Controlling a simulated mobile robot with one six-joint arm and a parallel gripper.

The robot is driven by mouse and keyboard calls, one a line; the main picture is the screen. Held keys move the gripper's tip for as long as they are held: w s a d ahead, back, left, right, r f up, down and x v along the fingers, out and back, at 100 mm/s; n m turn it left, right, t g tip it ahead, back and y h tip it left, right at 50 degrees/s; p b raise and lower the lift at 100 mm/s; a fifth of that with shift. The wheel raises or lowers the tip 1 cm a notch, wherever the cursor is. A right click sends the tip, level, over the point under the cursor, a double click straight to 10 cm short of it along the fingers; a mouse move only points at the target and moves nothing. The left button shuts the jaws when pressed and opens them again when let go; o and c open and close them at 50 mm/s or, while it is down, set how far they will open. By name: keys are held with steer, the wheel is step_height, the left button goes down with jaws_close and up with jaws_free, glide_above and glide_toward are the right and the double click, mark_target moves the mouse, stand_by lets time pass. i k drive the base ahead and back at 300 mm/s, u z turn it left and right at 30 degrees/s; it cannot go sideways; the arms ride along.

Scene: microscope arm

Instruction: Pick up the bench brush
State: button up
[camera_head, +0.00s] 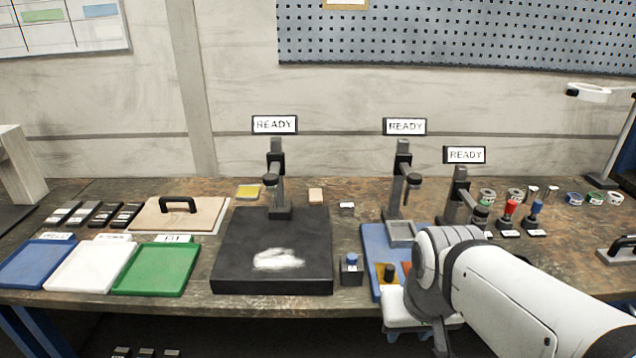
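I cannot pick out the bench brush with certainty. A grey, flat-based thing with a dark handle (619,249) lies at the right edge of the bench and is cut off by the frame; I cannot tell whether it has bristles. My white arm comes in from the lower right. Its end, with my gripper (410,312), is over the front edge of the bench by the blue tray (373,262). The fingers are not clear, so neither their opening nor anything held can be told.
A black slab (228,248) with white powder (278,260) lies mid-bench. Three stands with READY signs (274,125) rise behind. Blue, white and green trays (155,270) and a handled tan board (160,222) are at left. Several small knobbed tools (510,212) stand right. Bare bench shows at right.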

mark_target(315, 197)
steer(key=u, duration=0.05)
steer(key=i, duration=1)
steer(key=z, duration=0.05)
